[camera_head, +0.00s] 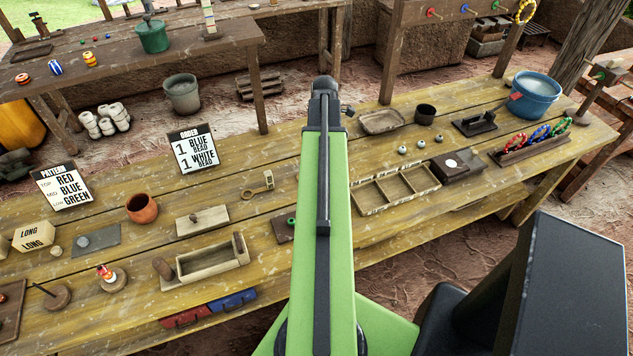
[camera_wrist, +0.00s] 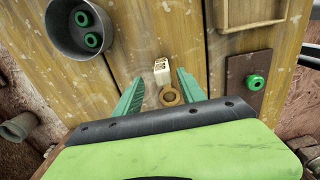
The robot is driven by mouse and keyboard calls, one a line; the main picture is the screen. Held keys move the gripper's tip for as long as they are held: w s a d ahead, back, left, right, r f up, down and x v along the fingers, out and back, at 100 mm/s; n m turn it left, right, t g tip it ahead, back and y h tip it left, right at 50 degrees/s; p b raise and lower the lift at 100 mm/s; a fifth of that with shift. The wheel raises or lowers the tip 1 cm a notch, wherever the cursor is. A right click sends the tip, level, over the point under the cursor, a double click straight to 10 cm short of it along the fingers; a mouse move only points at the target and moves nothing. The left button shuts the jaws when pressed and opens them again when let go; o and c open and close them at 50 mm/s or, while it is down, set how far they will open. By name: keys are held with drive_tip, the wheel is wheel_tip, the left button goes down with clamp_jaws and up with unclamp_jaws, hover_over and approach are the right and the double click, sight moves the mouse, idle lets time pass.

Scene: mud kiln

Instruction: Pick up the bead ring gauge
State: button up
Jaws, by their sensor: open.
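The bead ring gauge (camera_head: 258,188) is a small tan wooden piece with a ring at one end, lying on the yellow plank table left of my arm in the head view. In the wrist view the gauge (camera_wrist: 162,72) shows a pale block end and a brown ring end close to my gripper (camera_wrist: 159,76). My gripper's two green fingers are apart, one on each side of the gauge, with nothing held. I cannot tell how high the fingers are above the table. In the head view my arm hides the gripper.
In the wrist view a grey cup (camera_wrist: 53,37) with green beads stands at upper left, and a dark plate (camera_wrist: 246,103) with a green bead lies at right.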

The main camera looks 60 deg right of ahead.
drive_tip(key=shift+f, duration=0.15)
drive_tip(key=f+b, duration=0.5)
drive_tip(key=shift+s+f, duration=0.2)
drive_tip(key=shift+s, duration=0.05)
drive_tip(key=shift+r, duration=0.2)
clamp_jaws()
